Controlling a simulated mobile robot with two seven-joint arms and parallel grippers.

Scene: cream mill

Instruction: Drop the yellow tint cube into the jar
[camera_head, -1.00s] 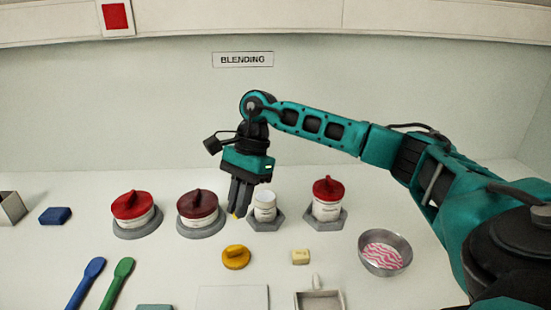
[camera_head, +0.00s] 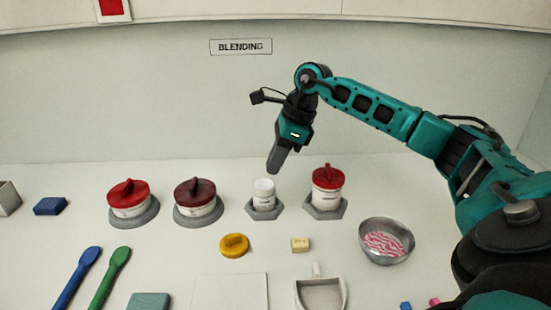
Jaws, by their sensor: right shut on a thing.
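My right gripper (camera_head: 273,170) is shut, fingers pointing down, above and slightly right of the open white jar (camera_head: 264,188). It holds a small thing that the fingers hide now; a yellow bit showed at the fingertips earlier, so I take it to be the yellow tint cube. The jar stands upright without a lid on a grey hexagonal base (camera_head: 264,211), and the fingertips are apart from it. A yellow round lid with a knob (camera_head: 234,244) lies on the table in front of the jar. My left gripper is not in view.
A red-lidded jar (camera_head: 327,190) stands right of the open jar; two wider lidded jars (camera_head: 128,200) (camera_head: 198,201) stand left. In front are a pale yellow block (camera_head: 300,244), a scoop (camera_head: 320,293) and a metal bowl (camera_head: 371,226). Blue (camera_head: 405,306) and pink (camera_head: 434,301) cubes show at bottom right.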

